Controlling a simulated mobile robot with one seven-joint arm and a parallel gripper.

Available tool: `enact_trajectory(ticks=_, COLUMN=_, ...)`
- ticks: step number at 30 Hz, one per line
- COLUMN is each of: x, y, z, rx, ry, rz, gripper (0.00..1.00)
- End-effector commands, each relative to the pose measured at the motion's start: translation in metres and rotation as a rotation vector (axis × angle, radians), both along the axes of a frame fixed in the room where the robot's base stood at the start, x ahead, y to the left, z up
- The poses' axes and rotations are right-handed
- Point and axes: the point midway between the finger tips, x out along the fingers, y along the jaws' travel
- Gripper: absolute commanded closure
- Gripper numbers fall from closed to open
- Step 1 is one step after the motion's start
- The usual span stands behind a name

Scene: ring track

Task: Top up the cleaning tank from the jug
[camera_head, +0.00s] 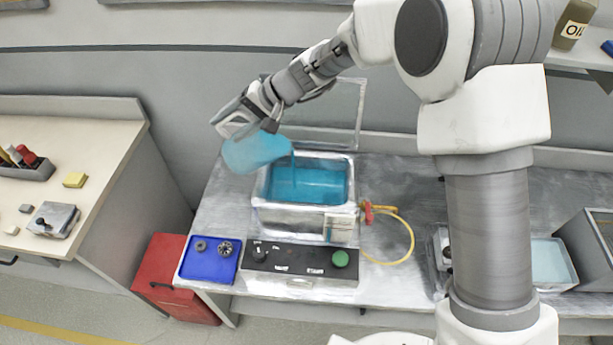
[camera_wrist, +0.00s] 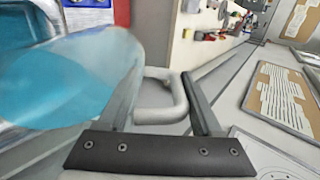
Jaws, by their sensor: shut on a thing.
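My gripper (camera_head: 238,118) is shut on the jug (camera_head: 252,153), a clear jug with blue liquid in it. The jug is tilted to the right over the left edge of the cleaning tank (camera_head: 305,219). A blue stream (camera_head: 294,172) falls from its lip into the blue liquid in the steel tank. In the wrist view the jug (camera_wrist: 75,80) fills the left side, and its pale handle (camera_wrist: 180,100) lies by the fingers of my gripper (camera_wrist: 165,105). The tank's clear lid (camera_head: 325,115) stands open behind it.
A control panel (camera_head: 300,262) with a green knob and a blue tray (camera_head: 210,259) with small parts lie in front of the tank. A yellow hose (camera_head: 408,235) curves on its right. A red box (camera_head: 170,280) stands on the floor at left.

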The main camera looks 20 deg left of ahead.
Motion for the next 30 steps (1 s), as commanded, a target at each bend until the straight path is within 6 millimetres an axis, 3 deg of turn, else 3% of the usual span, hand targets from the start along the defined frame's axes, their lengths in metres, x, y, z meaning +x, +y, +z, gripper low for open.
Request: enact_trajectory(ticks=30, x=0.0007, y=-0.0020, z=0.0030, rx=0.046, ry=0.012, rz=0.001, gripper=1.00)
